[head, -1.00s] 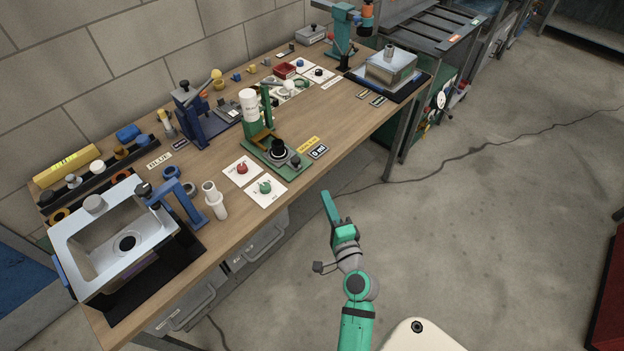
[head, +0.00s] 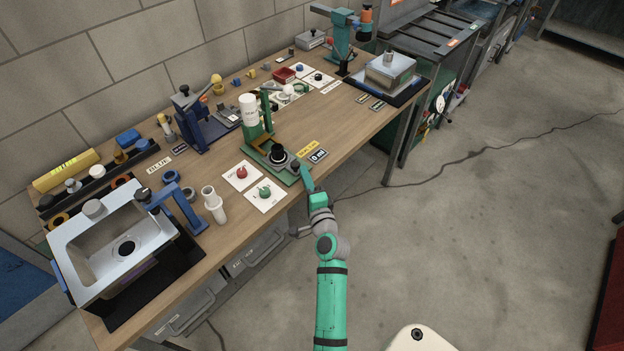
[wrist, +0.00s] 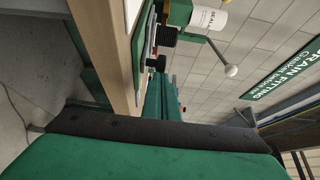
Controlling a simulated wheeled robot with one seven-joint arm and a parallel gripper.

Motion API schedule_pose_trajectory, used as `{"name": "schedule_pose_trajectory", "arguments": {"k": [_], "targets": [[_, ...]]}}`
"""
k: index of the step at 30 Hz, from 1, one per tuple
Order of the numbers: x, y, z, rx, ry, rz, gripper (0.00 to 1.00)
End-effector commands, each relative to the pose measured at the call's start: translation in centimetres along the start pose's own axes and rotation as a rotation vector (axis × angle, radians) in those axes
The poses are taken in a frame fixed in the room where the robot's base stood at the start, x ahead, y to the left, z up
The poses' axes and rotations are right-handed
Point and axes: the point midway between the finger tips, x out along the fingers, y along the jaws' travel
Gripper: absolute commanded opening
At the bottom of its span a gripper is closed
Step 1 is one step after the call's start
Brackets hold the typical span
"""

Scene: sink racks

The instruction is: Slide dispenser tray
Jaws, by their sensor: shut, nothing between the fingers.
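The green dispenser (head: 262,135) stands near the middle of the bench's front edge, holding an upright white bottle (head: 249,108). The white bottle also shows in the wrist view (wrist: 208,16). Its low tray (head: 266,158) carries a black round cup (head: 278,153) and has a small dark knob (head: 295,164) at its front right corner. In the wrist view the black cup (wrist: 166,36) and knob (wrist: 157,62) lie just beyond my fingers. My gripper (head: 305,174) is shut and empty at the bench edge, close beside the knob; I cannot tell whether they touch.
Two white cards with a red piece (head: 242,172) and a green piece (head: 264,192) lie left of the dispenser. A yellow label (head: 308,146) and a small display (head: 317,156) lie to its right. A sink unit (head: 125,240) fills the left end. Bare wood lies behind the labels.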

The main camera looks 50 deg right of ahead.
Motion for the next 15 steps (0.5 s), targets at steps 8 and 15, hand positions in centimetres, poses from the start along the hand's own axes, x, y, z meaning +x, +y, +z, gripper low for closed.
{"name": "schedule_pose_trajectory", "arguments": {"k": [8,15], "targets": [[0.1,0.0,0.1,-0.001,0.0,0.0,0.0],[1.9,-0.1,1.2,-0.001,-0.004,-0.001,0.0]]}}
